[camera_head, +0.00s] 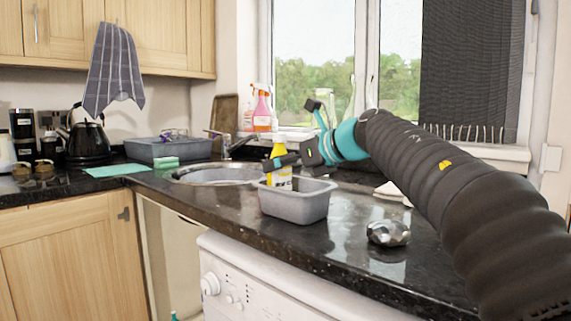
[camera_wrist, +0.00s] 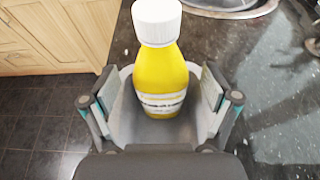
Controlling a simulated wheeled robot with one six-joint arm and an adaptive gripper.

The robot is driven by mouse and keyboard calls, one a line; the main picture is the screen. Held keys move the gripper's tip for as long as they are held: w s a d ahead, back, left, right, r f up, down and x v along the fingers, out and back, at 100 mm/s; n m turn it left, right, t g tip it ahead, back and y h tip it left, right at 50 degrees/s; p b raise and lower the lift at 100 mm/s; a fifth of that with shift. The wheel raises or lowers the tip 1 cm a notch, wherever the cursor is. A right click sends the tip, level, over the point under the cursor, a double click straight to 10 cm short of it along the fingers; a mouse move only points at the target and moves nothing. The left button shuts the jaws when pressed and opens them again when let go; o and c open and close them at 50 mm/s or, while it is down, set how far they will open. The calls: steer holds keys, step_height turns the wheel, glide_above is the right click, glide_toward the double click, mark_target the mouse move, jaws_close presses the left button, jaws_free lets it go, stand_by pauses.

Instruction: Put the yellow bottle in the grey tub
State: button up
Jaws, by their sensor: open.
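The yellow bottle (camera_wrist: 160,78) has a white cap and a pale label. In the wrist view it stands with its lower part inside the grey tub (camera_wrist: 122,118), whose walls show on both sides. In the head view the bottle (camera_head: 279,151) rises above the rim of the grey tub (camera_head: 295,205), which hides its base. My gripper (camera_wrist: 160,102) is open, one finger on each side of the bottle, with gaps between. In the head view my gripper (camera_head: 283,162) is beside the bottle, over the tub, and partly covers it.
A round sink (camera_head: 205,173) lies left of the tub. A shiny metal object (camera_head: 388,233) sits on the counter at right. A grey basin (camera_head: 168,149), a black kettle (camera_head: 87,137) and a pink spray bottle (camera_head: 262,110) stand farther back. The counter's front edge is close to the tub.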

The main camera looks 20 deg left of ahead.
steer(key=shift+r, duration=0.2)
steer(key=v, duration=1.2)
steer(key=shift+f, duration=0.1)
